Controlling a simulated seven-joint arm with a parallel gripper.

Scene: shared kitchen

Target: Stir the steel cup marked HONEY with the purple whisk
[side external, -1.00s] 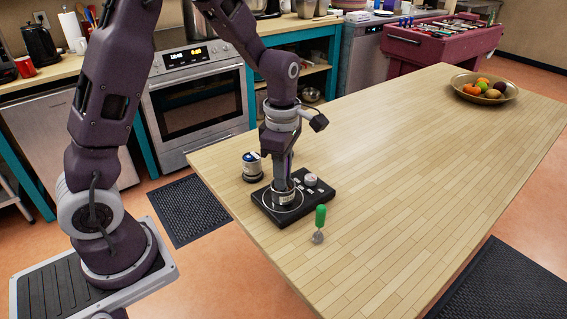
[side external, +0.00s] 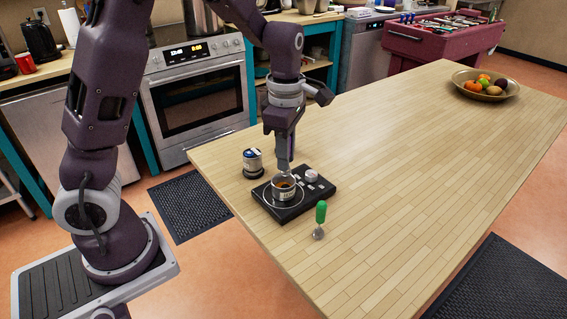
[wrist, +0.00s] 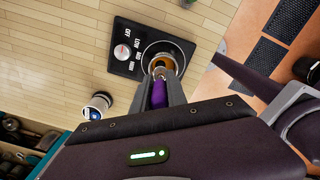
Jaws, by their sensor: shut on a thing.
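The steel cup (side external: 285,196) stands upright on the black hot plate (side external: 318,192), with brown-amber contents showing inside; its label is too small to read here. The cup also shows in the wrist view (wrist: 178,55), just beyond my fingertips. My gripper (side external: 284,165) is pointing down above the cup, shut on the purple whisk. The whisk's purple handle (wrist: 158,95) lies between the two fingers in the wrist view. Its wire head is at the cup's mouth; I cannot tell whether its tip is inside or just above.
A fruit bowl (side external: 486,86) stands far right. The middle of the table is clear.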

